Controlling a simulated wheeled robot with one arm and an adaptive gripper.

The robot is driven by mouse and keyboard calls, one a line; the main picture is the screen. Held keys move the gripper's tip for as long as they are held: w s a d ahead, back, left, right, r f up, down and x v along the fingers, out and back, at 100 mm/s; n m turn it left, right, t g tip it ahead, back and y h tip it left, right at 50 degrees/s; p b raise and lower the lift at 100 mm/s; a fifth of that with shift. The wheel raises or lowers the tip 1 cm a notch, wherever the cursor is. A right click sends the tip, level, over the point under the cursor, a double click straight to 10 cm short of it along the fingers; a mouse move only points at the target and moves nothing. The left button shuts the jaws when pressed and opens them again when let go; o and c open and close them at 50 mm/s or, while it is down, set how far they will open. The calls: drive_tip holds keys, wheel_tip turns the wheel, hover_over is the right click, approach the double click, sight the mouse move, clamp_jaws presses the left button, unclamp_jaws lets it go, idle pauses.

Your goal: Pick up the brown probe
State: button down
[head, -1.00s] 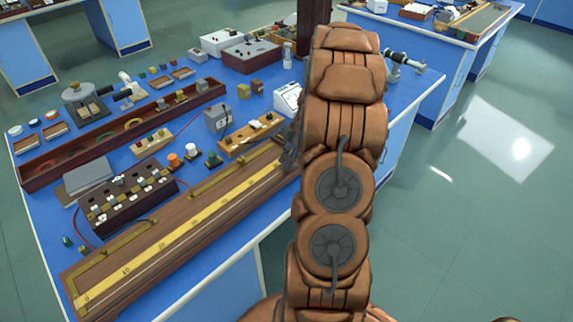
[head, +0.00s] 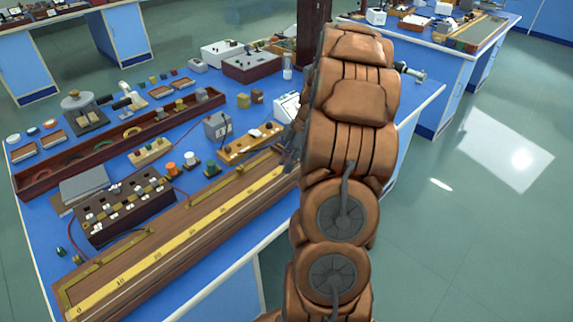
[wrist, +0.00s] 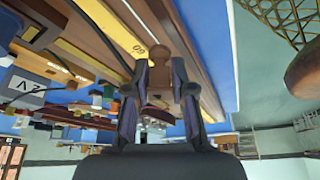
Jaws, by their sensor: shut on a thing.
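My gripper (wrist: 159,66) has its two dark fingers on either side of a small brown probe (wrist: 160,54) and is shut on it in the wrist view. The probe has a rounded brown end between the fingertips. It shows against the long wooden metre bridge (wrist: 195,50), and I cannot tell whether it touches the board. In the head view, part of my gripper (head: 289,155) shows at the right part of the metre bridge (head: 150,275). My arm hides the rest of it and the probe there.
A black plug box (head: 125,207), a grey meter (head: 217,126) and a wooden key board (head: 250,143) stand behind the metre bridge on the blue bench. A long dark-red wooden trough (head: 95,155) lies farther back. The floor right of the bench is clear.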

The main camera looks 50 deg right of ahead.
sight(253, 198)
drive_tip(key=s+a+r+b, duration=0.2)
drive_tip(key=s+a+b, duration=0.2)
drive_tip(key=s+a, duration=0.65)
drive_tip(key=w+d+f+p, duration=0.1)
drive_tip(key=w+d+p, duration=0.1)
drive_tip(key=w+d, duration=0.1)
drive_tip(key=w+d+f+p, duration=0.1)
drive_tip(key=w+d+p, duration=0.1)
drive_tip(key=w+d, duration=0.2)
drive_tip(key=w+d+f+p, duration=0.1)
drive_tip(key=w+d+p, duration=0.2)
drive_tip(key=w, duration=0.1)
drive_tip(key=shift+w+d+f, duration=0.1)
drive_tip(key=shift+d+f, duration=0.15)
drive_tip(key=shift+f, duration=0.05)
drive_tip(key=shift+w+d+f, duration=0.25)
drive_tip(key=shift+d+f, duration=0.15)
drive_tip(key=shift+f+p, duration=0.5)
drive_tip(key=shift+p, duration=0.35)
drive_tip(key=shift+a+f, duration=0.1)
drive_tip(key=shift+f, duration=0.05)
drive_tip(key=shift+w+a+b, duration=0.15)
drive_tip(key=shift+a+b, duration=3)
drive_tip(key=shift+a, duration=2.55)
drive_tip(key=shift+a, duration=0.25)
